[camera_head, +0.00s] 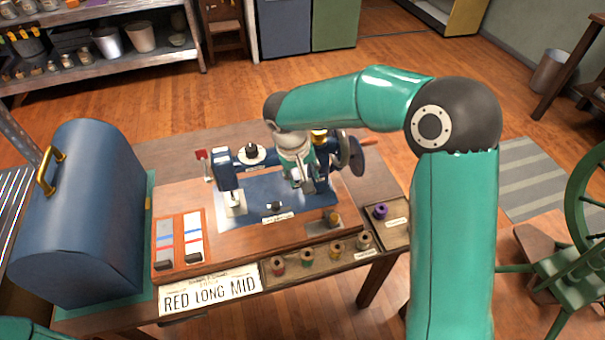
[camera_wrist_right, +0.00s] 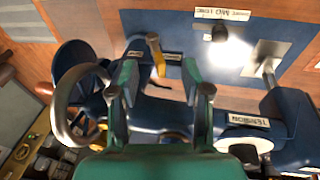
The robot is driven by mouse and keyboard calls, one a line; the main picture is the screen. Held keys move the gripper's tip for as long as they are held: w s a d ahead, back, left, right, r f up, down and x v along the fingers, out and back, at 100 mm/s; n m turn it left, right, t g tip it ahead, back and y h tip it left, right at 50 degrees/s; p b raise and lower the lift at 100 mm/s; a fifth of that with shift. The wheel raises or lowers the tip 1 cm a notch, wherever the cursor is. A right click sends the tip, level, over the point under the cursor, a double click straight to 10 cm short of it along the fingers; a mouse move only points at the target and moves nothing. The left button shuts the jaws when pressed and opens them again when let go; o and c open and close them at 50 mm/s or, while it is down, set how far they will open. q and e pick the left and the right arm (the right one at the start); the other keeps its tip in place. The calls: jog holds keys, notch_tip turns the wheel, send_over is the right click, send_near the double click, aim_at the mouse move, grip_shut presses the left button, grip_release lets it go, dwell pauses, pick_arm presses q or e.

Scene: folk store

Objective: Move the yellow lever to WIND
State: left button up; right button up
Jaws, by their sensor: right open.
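The yellow lever (camera_wrist_right: 158,58) shows in the right wrist view on the dark blue sewing machine (camera_wrist_right: 165,115), next to a small white label (camera_wrist_right: 172,56) that I cannot read. In that view it appears between the fingertips of my right gripper (camera_wrist_right: 160,72), which is open and holds nothing. I cannot tell the depth gap between them. In the head view my right gripper (camera_head: 300,182) is over the machine's blue bed (camera_head: 262,190), left of the handwheel (camera_head: 352,153). There I cannot make out the lever; the gripper and wrist cover that area. My left gripper is out of view.
A blue domed case (camera_head: 85,215) stands at the left of the table. A tray (camera_head: 320,272) of several thread spools lies along the front, beside a RED LONG MID card (camera_head: 210,290). A purple spool (camera_head: 380,211) sits at right. In the wrist view, a TENSION dial (camera_wrist_right: 245,142) is right.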

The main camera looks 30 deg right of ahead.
jog(key=p+v, duration=0.3)
jog(key=v, duration=0.3)
jog(key=shift+r, duration=0.25)
jog(key=shift+a, duration=0.1)
dwell(0.7)
